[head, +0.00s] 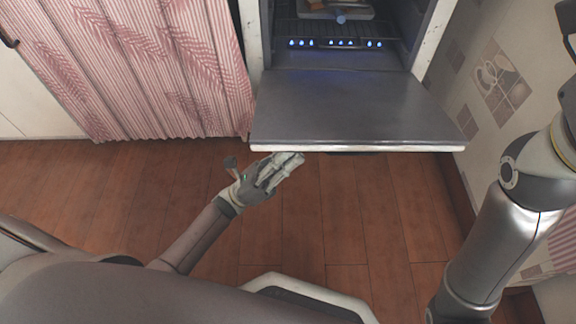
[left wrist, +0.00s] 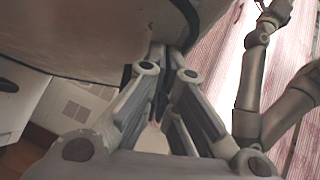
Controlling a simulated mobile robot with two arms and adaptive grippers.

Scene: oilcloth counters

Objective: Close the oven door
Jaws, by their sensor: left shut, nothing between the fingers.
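The oven door (head: 350,112) is open, hinged down and lying about flat in front of the oven cavity (head: 335,45). Its grey inner face is up and its pale front edge is nearest me. My left gripper (head: 298,157) is shut and empty, just below the left part of that front edge. I cannot tell whether it touches the door. In the left wrist view its fingers (left wrist: 160,125) are close together with nothing held. My right gripper does not show; only part of my right arm is in the head view at the right.
Blue lights (head: 335,43) glow in the oven, and something sits on its rack (head: 338,10). A pink striped curtain (head: 150,65) hangs left of the oven. A patterned wall (head: 500,85) stands close on the right. The wooden floor (head: 330,215) before the door is clear.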

